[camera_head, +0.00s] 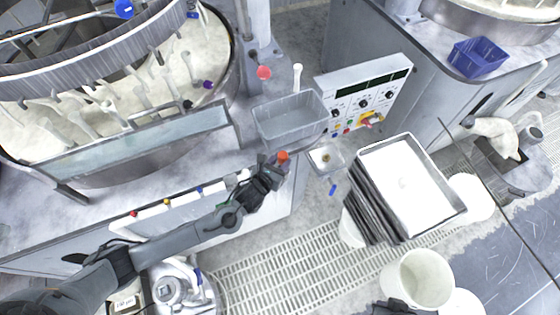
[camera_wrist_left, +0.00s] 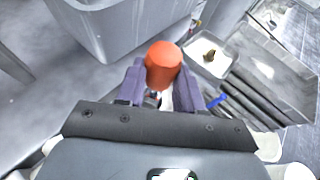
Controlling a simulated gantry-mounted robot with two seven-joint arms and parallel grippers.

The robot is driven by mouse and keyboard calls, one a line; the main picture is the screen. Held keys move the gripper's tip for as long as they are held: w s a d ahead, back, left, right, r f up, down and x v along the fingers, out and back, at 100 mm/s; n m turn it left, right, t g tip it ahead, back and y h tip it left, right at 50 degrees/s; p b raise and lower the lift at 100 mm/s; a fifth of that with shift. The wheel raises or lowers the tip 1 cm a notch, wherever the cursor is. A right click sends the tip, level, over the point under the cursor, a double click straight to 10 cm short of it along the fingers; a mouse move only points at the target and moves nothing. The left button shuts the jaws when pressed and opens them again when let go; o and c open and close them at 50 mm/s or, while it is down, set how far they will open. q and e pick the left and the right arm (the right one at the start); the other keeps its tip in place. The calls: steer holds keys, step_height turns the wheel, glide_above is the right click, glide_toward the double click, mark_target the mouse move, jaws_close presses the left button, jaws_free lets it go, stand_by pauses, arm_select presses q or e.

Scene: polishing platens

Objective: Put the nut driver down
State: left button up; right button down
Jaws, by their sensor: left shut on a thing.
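My left gripper (camera_head: 270,168) is shut on the nut driver, whose orange-red handle (camera_head: 282,156) shows just above the fingers. In the left wrist view the handle (camera_wrist_left: 163,62) stands up between the two fingertips (camera_wrist_left: 162,88), and its lower part is mostly hidden by the gripper. The gripper is at the front edge of the machine's grey top, just below the grey bin (camera_head: 290,138) in the head view. A dark part (camera_head: 402,306) at the bottom edge of the head view looks like my right gripper, and its fingers cannot be made out.
A small clear tray (camera_head: 338,158) with a brownish thing in it lies right of the gripper. A control panel (camera_head: 345,112) stands behind it. A stack of metal trays (camera_head: 455,195) and a white bucket (camera_head: 425,275) stand at the right. A round polishing machine (camera_head: 190,135) fills the left.

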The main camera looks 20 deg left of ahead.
arm_select(q)
steer(key=shift+f, duration=0.45)
steer(key=o, duration=1.1)
steer(key=shift+r, duration=0.15)
